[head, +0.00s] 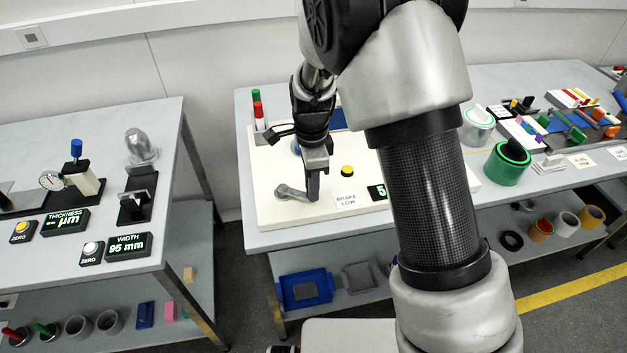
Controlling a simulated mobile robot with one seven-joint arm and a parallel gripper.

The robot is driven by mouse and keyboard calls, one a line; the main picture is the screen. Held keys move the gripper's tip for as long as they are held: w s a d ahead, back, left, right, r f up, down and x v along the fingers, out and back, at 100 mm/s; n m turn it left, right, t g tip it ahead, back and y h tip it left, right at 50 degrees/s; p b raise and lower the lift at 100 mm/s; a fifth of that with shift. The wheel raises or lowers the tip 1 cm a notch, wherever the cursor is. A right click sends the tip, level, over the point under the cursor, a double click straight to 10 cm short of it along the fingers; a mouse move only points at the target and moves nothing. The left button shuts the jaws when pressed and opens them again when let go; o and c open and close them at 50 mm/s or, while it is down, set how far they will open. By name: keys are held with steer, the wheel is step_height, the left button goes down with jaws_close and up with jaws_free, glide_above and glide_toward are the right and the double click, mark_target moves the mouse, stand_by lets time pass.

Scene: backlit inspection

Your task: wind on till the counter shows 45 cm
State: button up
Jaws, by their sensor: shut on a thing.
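My gripper (313,188) points down over the left part of a cream board (268,211) on the middle table. It is shut on the handle end of a grey crank (292,192), and its fingers hide the handle. The crank arm extends left from the fingers. A black counter display (376,192) with green digits is right of the crank. A "5" shows on it, and my arm hides the rest, so I cannot read the full value. A white label (347,200) reading "BRAKE LOW" lies between crank and counter. A yellow button (347,170) sits behind the label.
Red and green markers (257,110) stand at the board's back left. My arm covers the board's right part. A green spool-like cylinder (507,165) stands farther right. The left table (75,250) holds thickness and width gauges, the width display (128,245) reading 95 mm.

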steer(key=shift+s+a+r, duration=0.1)
steer(key=shift+s+a, duration=0.5)
steer(key=shift+s, duration=0.3)
steer(key=shift+s+a+p, duration=0.45)
steer(key=shift+s+a, duration=0.65)
steer(key=shift+a, duration=0.2)
steer(key=shift+s+a+r+p, duration=0.1)
steer(key=shift+s+a+p, duration=0.15)
steer(key=shift+a, duration=0.4)
steer(key=shift+s+a+p, duration=0.2)
steer(key=shift+a+p, duration=0.05)
steer(key=shift+a, duration=0.6)
